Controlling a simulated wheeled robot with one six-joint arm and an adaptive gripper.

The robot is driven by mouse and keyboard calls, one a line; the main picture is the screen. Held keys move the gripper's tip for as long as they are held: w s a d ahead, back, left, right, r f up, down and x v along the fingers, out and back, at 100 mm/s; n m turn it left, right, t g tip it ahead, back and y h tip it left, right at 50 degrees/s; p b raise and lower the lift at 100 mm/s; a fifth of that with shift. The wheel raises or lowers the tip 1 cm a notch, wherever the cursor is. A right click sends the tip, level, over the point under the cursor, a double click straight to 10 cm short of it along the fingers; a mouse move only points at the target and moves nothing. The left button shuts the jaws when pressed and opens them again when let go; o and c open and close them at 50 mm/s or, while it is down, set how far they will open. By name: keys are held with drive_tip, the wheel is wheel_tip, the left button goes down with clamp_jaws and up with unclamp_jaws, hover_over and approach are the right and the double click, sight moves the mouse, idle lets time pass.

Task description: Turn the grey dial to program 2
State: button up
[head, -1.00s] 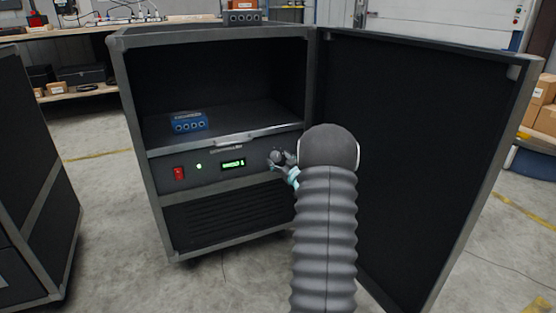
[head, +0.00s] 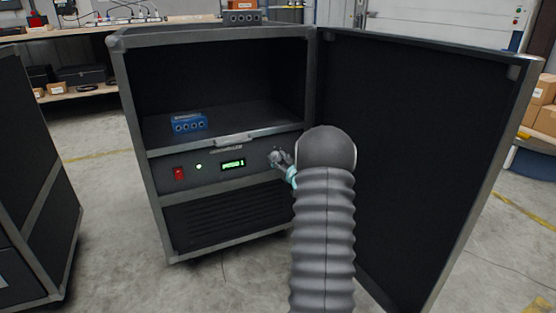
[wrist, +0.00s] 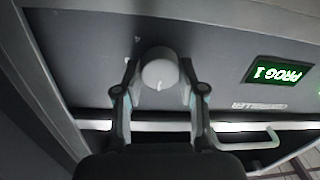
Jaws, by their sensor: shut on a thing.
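The grey dial (wrist: 158,72) is on the cabinet's control panel, and its pale pointer mark shows in the wrist view. My gripper (wrist: 158,88) is shut on the dial, with one finger on each side. The green display (wrist: 279,73) reads PROG 1, upside down in the wrist view. The display also shows in the head view (head: 233,164).
A red switch (head: 179,173) and a green light (head: 199,167) sit left of the display. A blue box (head: 189,122) lies on the shelf above. The open cabinet door (head: 420,150) stands close on the right. A handle (wrist: 245,138) runs near the dial.

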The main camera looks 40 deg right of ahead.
drive_tip(key=m, duration=0.4)
drive_tip(key=shift+d+f+m+p, duration=0.1)
drive_tip(key=shift+m+p, duration=0.3)
drive_tip(key=shift+m, duration=1.9)
drive_tip(key=o, duration=1.1)
drive_tip(key=shift+o, duration=0.2)
drive_tip(key=shift+s, duration=0.15)
drive_tip(key=s+a, duration=0.2)
drive_tip(key=s, duration=0.9)
drive_tip(key=shift+s+a+f, duration=0.15)
drive_tip(key=shift+s+f, duration=0.1)
drive_tip(key=shift+s, duration=0.05)
